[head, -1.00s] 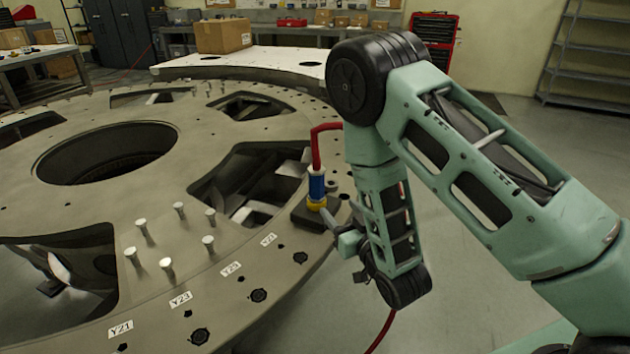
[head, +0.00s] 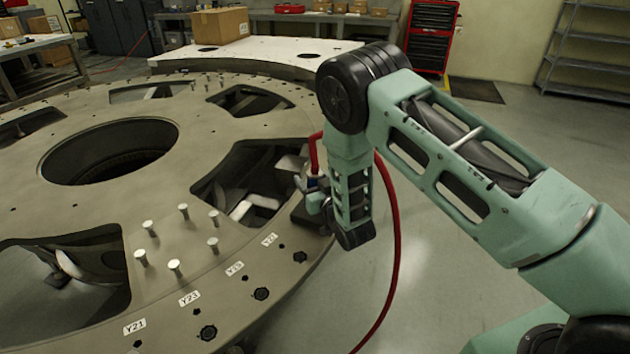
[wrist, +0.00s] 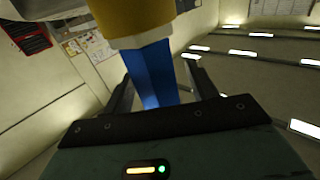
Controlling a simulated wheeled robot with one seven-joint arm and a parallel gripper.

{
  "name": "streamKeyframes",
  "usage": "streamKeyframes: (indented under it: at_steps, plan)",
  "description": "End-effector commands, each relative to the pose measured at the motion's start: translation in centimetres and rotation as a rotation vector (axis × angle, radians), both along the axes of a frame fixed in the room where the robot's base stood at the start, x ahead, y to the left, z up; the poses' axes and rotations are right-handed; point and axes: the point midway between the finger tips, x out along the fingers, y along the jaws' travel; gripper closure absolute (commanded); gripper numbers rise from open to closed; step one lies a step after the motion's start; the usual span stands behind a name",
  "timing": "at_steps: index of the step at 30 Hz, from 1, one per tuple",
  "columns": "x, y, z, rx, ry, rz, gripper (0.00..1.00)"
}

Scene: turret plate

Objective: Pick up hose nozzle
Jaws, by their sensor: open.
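The hose nozzle has a blue body and a yellow band; in the wrist view (wrist: 152,75) it fills the space between my fingers. In the head view the nozzle (head: 313,182) is mostly hidden behind my wrist, with the red hose (head: 315,152) rising from its top. It stands at the right edge of the turret plate (head: 180,110). My gripper (wrist: 159,85) is open, with one finger on each side of the blue body. I cannot tell whether either finger touches it. My gripper (head: 316,196) is partly covered by my wrist in the head view.
The red hose (head: 395,245) hangs in a loop to the right of my wrist, down to the floor. Several upright metal pins (head: 183,211) stand on the plate left of the nozzle. A cardboard box (head: 220,25) sits at the back. Floor on the right is open.

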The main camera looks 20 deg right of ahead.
Motion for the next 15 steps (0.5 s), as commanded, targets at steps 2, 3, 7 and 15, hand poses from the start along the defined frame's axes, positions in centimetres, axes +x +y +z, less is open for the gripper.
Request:
streamKeyframes:
  at_steps: [2, 3, 7, 15]
  plan:
    - [0.46, 0.04, 0.02, 0.000, 0.000, 0.000, 0.42]
    - [0.55, 0.05, -0.04, 0.000, 0.001, -0.001, 0.42]
    - [0.57, 0.05, -0.11, 0.000, 0.001, -0.001, 0.42]
    - [0.55, 0.06, -0.08, 0.000, 0.001, -0.001, 0.98]
